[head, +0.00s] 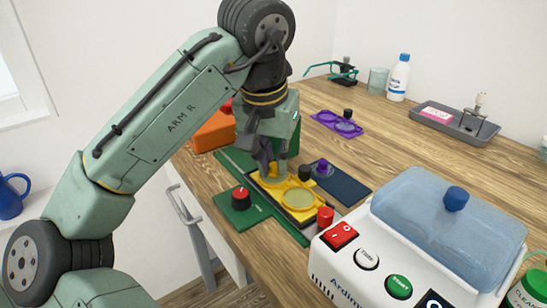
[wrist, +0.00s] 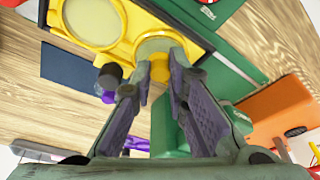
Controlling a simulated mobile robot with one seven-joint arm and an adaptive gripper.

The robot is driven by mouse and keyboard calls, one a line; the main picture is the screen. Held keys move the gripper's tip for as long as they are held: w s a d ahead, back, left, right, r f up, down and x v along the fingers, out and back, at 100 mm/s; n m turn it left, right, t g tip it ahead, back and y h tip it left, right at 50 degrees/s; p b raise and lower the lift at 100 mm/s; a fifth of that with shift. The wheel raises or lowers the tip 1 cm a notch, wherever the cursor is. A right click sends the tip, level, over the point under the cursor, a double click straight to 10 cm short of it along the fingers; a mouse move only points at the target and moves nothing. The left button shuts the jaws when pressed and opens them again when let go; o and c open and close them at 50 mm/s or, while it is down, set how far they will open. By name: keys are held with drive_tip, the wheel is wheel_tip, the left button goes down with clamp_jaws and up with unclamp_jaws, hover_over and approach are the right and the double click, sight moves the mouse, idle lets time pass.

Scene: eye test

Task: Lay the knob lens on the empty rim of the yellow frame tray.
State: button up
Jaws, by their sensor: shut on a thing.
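The yellow frame tray (head: 315,208) lies on a dark base on the bench, with two round rims side by side. In the wrist view the tray (wrist: 85,40) shows a pale round window in its left rim. My gripper (head: 268,172) points down over the tray's far-left rim. In the wrist view my gripper (wrist: 161,72) is shut on the yellow knob of the knob lens (wrist: 160,45). The lens's pale disc is at the right rim in that view. I cannot tell whether it touches the rim. The fingers partly hide it.
A red knob (head: 240,198) on a green mat and another red knob (head: 325,217) stand close to the tray. A navy mat (head: 345,187) with a purple knob (head: 322,167) lies to its right. The white machine (head: 365,245) stands at front right. Open wood lies beyond.

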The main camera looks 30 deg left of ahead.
drive_tip(key=shift+f, duration=0.2)
drive_tip(key=o, duration=0.9)
drive_tip(key=shift+o, duration=1.4)
wheel_tip(320, 180, up, 6)
drive_tip(key=p, duration=0.6)
